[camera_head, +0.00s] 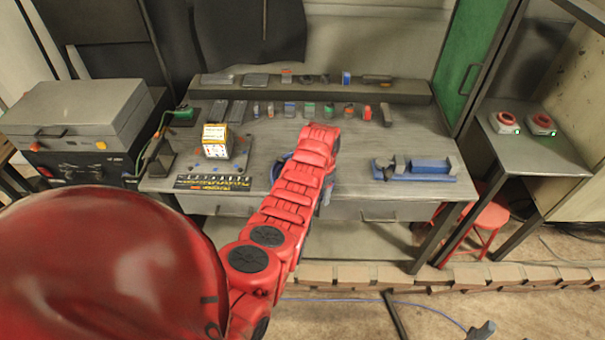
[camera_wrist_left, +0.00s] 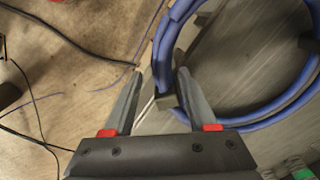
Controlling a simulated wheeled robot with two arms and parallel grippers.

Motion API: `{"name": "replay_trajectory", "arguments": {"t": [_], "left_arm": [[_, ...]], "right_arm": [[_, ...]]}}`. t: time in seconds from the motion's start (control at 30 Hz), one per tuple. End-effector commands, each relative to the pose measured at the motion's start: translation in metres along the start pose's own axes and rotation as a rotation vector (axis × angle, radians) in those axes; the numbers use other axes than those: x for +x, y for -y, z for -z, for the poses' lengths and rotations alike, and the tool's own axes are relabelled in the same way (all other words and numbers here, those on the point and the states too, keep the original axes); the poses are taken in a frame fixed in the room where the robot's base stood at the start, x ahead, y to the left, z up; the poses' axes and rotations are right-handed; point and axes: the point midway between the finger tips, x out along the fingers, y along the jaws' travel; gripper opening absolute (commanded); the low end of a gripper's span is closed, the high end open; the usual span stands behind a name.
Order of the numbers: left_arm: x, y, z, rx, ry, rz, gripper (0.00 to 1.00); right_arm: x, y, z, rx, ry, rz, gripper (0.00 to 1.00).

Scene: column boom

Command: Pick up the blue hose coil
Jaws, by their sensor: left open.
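The blue hose coil (camera_wrist_left: 163,50) lies on the grey workbench in the left wrist view, with dark blocks against its ring. In the head view a small part of the blue hose coil (camera_head: 277,168) shows left of my red left arm, which hides most of it. My left gripper (camera_wrist_left: 157,88) is open, its fingers apart. In the wrist view its right finger overlaps the coil's lower left side, and its left finger appears over the floor beyond the bench edge. I cannot tell whether it touches the coil. My right gripper is not in view.
The workbench (camera_head: 370,140) also bears a box on a dark plate (camera_head: 215,142), a blue vise-like tool (camera_head: 420,169) and a row of small items at the back. A grey case (camera_head: 75,112) stands left. A red stool (camera_head: 490,219) is at right. A blue cable lies on the floor.

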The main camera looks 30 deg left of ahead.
Motion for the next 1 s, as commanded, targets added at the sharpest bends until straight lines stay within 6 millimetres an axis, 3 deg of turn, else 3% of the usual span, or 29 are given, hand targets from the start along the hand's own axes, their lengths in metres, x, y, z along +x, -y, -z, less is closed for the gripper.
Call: {"name": "replay_trajectory", "arguments": {"t": [0.27,0.6,1.0], "left_arm": [[0.002,0.0001,0.0,0.0,0.0,0.001,0.57],[0.0017,0.0003,0.0001,0.0,-0.001,0.001,0.0],[0.0013,0.0004,0.0003,0.0,-0.001,0.001,0.0]], "right_arm": [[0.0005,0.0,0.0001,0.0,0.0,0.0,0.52],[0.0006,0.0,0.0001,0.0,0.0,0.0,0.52],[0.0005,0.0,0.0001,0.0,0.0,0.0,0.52]]}}
